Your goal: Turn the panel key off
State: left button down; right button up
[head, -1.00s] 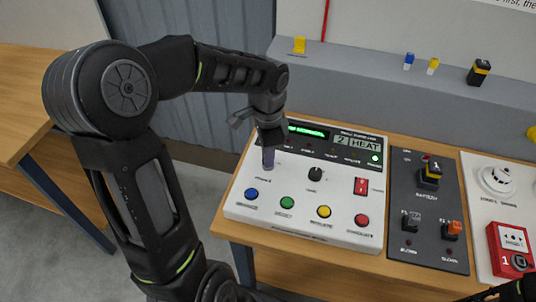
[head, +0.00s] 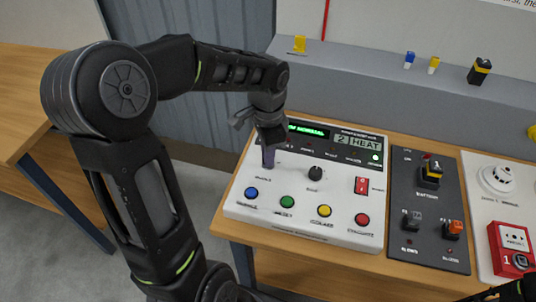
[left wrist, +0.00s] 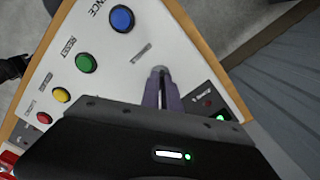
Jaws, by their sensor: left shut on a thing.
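The white control panel (head: 300,213) lies on the wooden table, with a lit green display at its back. My left gripper (head: 268,158) points down at the panel's left part, behind the blue button. Its purple-grey fingers are shut on the panel key, which they mostly hide in the head view. In the left wrist view the closed fingers (left wrist: 162,92) meet around a small grey key (left wrist: 159,71) at the panel surface. The key's exact angle cannot be told.
Blue (head: 251,193), green (head: 287,202), yellow (head: 324,211) and red (head: 362,219) buttons line the panel's front. A black knob (head: 315,173) and red switch (head: 361,185) sit right of my gripper. A dark battery panel (head: 428,205) stands further right.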

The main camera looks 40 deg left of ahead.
pick_arm(q)
jog(key=n+b, duration=0.2)
jog(key=n, duration=0.3)
jog(key=shift+n, duration=0.3)
jog(key=n+b, duration=0.1)
jog(key=n, duration=0.4)
jog(key=shift+b, duration=0.3)
jog(key=shift+n, duration=0.3)
jog(key=c, duration=1.6)
grip_release()
jog(key=shift+r, duration=0.1)
notch_tip(320, 180, up, 8)
jog(key=shift+f, duration=0.15)
